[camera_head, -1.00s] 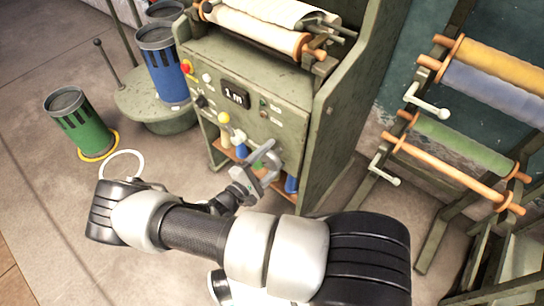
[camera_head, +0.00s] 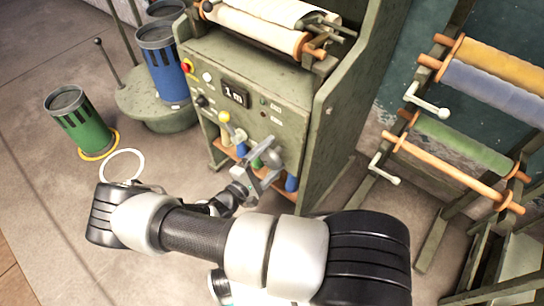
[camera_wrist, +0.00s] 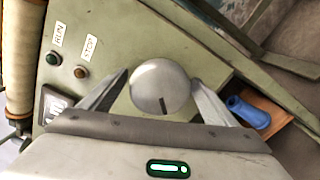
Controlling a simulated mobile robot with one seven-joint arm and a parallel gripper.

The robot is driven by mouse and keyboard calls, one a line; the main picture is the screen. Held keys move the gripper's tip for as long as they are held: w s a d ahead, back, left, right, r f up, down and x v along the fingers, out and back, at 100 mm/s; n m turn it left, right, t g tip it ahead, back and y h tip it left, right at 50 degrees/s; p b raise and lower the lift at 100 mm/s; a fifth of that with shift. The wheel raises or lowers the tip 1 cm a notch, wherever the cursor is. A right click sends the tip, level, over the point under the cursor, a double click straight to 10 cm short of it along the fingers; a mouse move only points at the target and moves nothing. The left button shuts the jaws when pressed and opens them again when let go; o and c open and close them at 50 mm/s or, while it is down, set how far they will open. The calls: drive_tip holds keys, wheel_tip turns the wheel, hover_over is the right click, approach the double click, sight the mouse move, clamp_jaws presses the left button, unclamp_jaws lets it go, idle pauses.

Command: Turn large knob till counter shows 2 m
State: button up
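The counter (camera_head: 234,93) on the green machine reads "1 m"; its edge also shows in the wrist view (camera_wrist: 54,102). The large round grey knob (camera_wrist: 161,88) sits on the front panel, with a dark mark on its face pointing down in the wrist view. My gripper (camera_wrist: 160,78) has one finger on each side of the knob. A thin gap seems to show at the left finger, and the right finger is very close to or touching the rim. In the head view my gripper (camera_head: 264,166) is at the lower front panel and hides the knob.
RUN (camera_wrist: 53,58) and STOP (camera_wrist: 81,72) buttons sit left of the knob in the wrist view. A yellow-topped knob (camera_head: 224,117) and a shelf with a blue-handled item (camera_head: 291,183) are close to my gripper. A rack of rolls (camera_head: 455,130) stands right.

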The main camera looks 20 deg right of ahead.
drive_tip(key=p+v, duration=0.1)
drive_tip(key=v, duration=1.6)
drive_tip(key=shift+s+a, duration=0.15)
drive_tip(key=d+r+m+g+y, duration=0.2)
drive_tip(key=r+m+g+y, duration=0.3)
drive_tip(key=r, duration=0.7)
drive_tip(key=d+r+m+g+y, duration=0.25)
drive_tip(key=r+g, duration=0.45)
drive_tip(key=r, duration=0.4)
drive_tip(key=s+d+r+m+t+y, duration=0.2)
drive_tip(key=s+d+r+t+y, duration=0.15)
drive_tip(key=r, duration=0.65)
drive_tip(key=s+d+r+m+t+y, duration=0.25)
drive_tip(key=s+d+r+y, duration=0.2)
drive_tip(key=r, duration=0.45)
wheel_tip(320, 180, up, 24)
drive_tip(key=t+p, duration=0.1)
drive_tip(key=p, duration=2.2)
drive_tip(key=shift+s+d+f+h, duration=0.15)
drive_tip(key=shift+s+d+h, duration=0.15)
drive_tip(key=shift+d+h, duration=0.15)
